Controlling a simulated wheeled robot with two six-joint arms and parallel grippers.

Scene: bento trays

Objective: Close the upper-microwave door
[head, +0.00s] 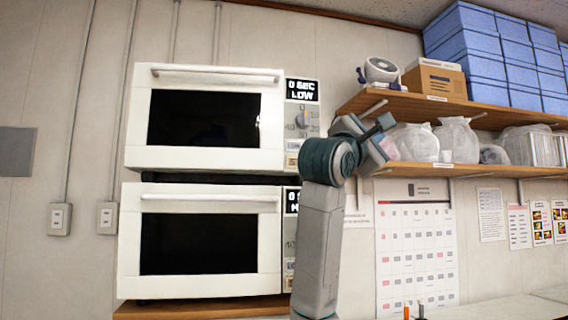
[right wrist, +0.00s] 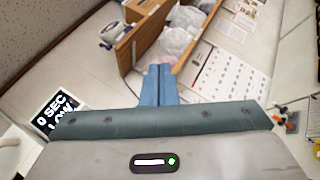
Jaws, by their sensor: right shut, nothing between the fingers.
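The upper microwave (head: 302,150) is white, and its door (head: 270,150) with a dark window and a handle along the top (head: 215,74) faces me. The door looks flush with the front; I cannot tell whether a small gap is left. My right gripper (head: 384,122) is to the right of the control panel, in front of the shelves and apart from the door. In the right wrist view its blue fingers (right wrist: 158,84) are together and empty. The panel's display (right wrist: 55,113) shows at the left there. My left gripper is not in view.
A lower microwave (head: 200,285) stands directly below, its door also looking flush. Wooden shelves (head: 450,107) at the right hold a fan (head: 380,70), a cardboard box (head: 434,82), blue boxes (head: 480,55) and bags. A calendar (head: 415,250) hangs below them. The space before the microwaves looks clear.

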